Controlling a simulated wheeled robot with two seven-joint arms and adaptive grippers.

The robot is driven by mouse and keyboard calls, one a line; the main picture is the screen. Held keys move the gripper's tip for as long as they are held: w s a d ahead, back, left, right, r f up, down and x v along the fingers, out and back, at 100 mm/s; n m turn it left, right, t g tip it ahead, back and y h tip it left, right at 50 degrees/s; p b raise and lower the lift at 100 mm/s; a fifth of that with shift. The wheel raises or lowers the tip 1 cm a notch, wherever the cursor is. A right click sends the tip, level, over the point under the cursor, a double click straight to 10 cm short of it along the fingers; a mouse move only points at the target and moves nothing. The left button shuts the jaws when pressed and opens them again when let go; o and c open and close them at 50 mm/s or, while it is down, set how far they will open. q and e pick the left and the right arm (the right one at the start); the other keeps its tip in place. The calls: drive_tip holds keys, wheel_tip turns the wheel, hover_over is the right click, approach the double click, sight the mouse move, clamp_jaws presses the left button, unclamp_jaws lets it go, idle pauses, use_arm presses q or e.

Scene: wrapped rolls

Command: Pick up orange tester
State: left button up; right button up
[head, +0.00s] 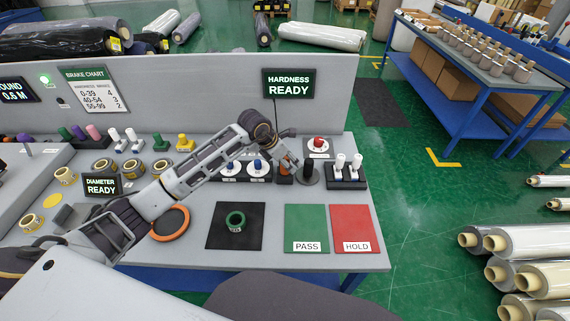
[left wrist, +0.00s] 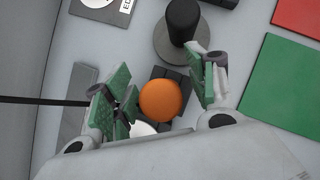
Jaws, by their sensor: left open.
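The orange tester (head: 285,179) stands on the bench below the hardness display, mostly hidden by my gripper in the head view. In the left wrist view its round orange top (left wrist: 160,100) lies between my green-padded fingers, with a dark block beside it. My left gripper (left wrist: 163,92) is open around the tester, one finger on each side, and I see no clear contact. In the head view the left gripper (head: 288,163) is over the tester. My right gripper is in neither view.
A black post on a round base (head: 308,175) stands close right of the tester; it also shows in the wrist view (left wrist: 183,22). A white-capped stand (head: 347,172) is further right. Green PASS (head: 306,225) and red HOLD (head: 351,225) mats lie in front.

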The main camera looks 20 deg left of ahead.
use_arm(q)
drive_tip(key=shift+w+d+f, duration=0.15)
drive_tip(key=shift+w+f, duration=0.05)
drive_tip(key=shift+f, duration=0.25)
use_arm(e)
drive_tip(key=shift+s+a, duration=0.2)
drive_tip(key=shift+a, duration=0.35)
use_arm(q)
drive_tip(key=c, duration=1)
clamp_jaws()
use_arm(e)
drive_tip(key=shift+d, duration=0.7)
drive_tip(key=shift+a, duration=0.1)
